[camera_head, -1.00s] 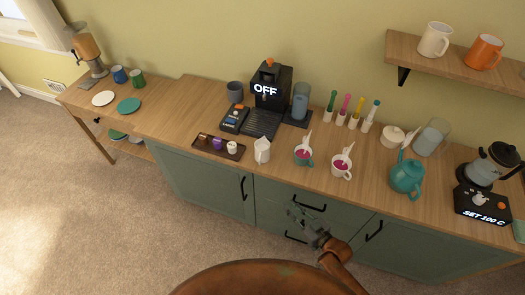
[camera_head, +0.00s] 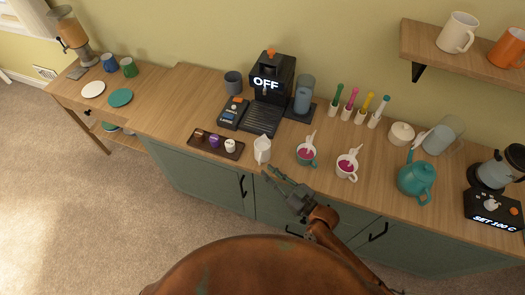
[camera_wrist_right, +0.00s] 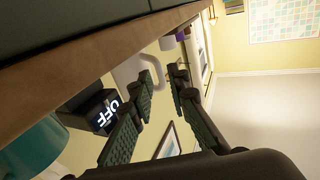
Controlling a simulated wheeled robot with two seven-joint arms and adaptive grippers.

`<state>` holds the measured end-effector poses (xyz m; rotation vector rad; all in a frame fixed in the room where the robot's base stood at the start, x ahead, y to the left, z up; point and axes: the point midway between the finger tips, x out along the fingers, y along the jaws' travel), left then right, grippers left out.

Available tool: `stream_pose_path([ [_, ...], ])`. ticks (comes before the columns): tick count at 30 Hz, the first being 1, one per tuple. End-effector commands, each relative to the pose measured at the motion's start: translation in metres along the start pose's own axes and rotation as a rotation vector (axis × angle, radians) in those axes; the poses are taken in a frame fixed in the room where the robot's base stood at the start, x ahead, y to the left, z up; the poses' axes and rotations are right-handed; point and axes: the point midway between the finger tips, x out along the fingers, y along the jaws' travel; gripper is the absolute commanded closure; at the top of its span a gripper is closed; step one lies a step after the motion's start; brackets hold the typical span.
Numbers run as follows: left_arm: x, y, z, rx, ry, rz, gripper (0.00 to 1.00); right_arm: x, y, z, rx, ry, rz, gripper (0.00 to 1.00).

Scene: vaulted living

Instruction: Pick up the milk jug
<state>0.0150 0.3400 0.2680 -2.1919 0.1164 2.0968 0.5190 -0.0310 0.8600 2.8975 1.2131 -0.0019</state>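The milk jug (camera_head: 262,151) is small and white and stands upright near the front edge of the wooden counter, in front of the coffee machine. My right gripper (camera_head: 272,174) is just in front of the counter edge, close to the jug and slightly to its right, apart from it. In the right wrist view my right gripper (camera_wrist_right: 162,80) has its two fingers spread with nothing held between them. A white shape with a handle, likely the jug (camera_wrist_right: 128,72), shows beyond the left finger. My left gripper is not in view.
A dark tray (camera_head: 216,146) with small capsules lies left of the jug. The coffee machine (camera_head: 271,80) reads OFF. A teal kettle (camera_head: 416,178) stands further right.

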Motion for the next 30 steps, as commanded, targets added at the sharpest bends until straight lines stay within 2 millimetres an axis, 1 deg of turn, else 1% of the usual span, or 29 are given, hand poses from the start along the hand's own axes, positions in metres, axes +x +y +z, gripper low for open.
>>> stream_pose_path([
  [1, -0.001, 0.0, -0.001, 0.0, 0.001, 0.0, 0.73, 0.009, 0.001, -0.004, 0.001, 0.006, 0.001, 0.84],
  [3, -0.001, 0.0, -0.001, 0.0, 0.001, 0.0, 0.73, 0.02, 0.002, -0.005, 0.002, 0.005, 0.001, 0.84],
  [6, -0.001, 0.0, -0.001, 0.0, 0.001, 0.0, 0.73, 0.033, 0.002, -0.005, 0.001, 0.003, 0.002, 0.84],
  [9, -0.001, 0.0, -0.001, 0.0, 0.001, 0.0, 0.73, 0.041, 0.003, -0.004, 0.001, 0.002, 0.002, 0.84],
  [17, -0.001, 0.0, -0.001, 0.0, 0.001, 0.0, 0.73, 0.043, 0.003, -0.004, 0.0, 0.001, 0.003, 0.84],
  [24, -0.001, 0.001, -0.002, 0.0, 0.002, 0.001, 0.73, 0.042, 0.003, -0.004, 0.0, 0.001, 0.003, 1.0],
  [30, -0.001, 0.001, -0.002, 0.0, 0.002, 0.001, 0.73, 0.042, 0.003, -0.004, 0.0, 0.0, 0.003, 1.0],
])
